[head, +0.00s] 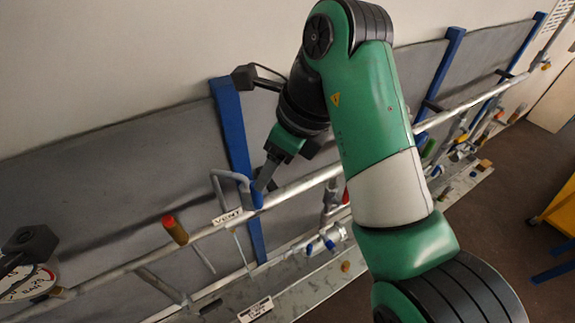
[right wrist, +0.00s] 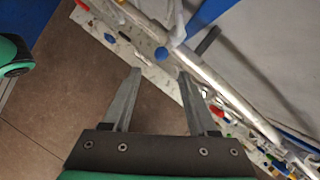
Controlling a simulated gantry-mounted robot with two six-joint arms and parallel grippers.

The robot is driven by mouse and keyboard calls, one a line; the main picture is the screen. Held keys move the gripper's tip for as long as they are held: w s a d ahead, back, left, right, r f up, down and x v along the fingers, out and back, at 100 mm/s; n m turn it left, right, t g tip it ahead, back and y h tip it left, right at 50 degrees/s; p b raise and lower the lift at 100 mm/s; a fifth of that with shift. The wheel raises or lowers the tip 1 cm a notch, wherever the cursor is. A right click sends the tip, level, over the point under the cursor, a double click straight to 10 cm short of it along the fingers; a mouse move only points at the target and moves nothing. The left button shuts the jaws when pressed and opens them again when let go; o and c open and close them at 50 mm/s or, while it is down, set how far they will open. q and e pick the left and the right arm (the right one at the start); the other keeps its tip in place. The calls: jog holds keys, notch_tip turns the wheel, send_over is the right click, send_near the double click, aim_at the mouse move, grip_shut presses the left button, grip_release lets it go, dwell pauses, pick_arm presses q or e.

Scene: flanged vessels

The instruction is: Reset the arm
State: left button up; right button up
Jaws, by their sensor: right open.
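My right arm, green with a white band, reaches across the head view from the lower right. Its gripper (head: 265,178) points down at the pipework near the blue valve handle (head: 257,196) by the VENT label (head: 228,216). In the right wrist view the two grey fingers (right wrist: 158,71) stand wide apart with nothing between them. A blue knob (right wrist: 161,54) shows just beyond the fingertips; I cannot tell how far. My left gripper is not in view.
A long grey pipe (head: 310,183) runs along the wall past blue uprights (head: 233,130). A red-orange capped stub (head: 174,230) and a round white dial (head: 28,284) are at left. A yellow cart (head: 562,212) stands at right, with open brown floor (head: 510,215) before it.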

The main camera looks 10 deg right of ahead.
jog(key=shift+d+r, duration=0.1)
jog(key=shift+r, duration=0.2)
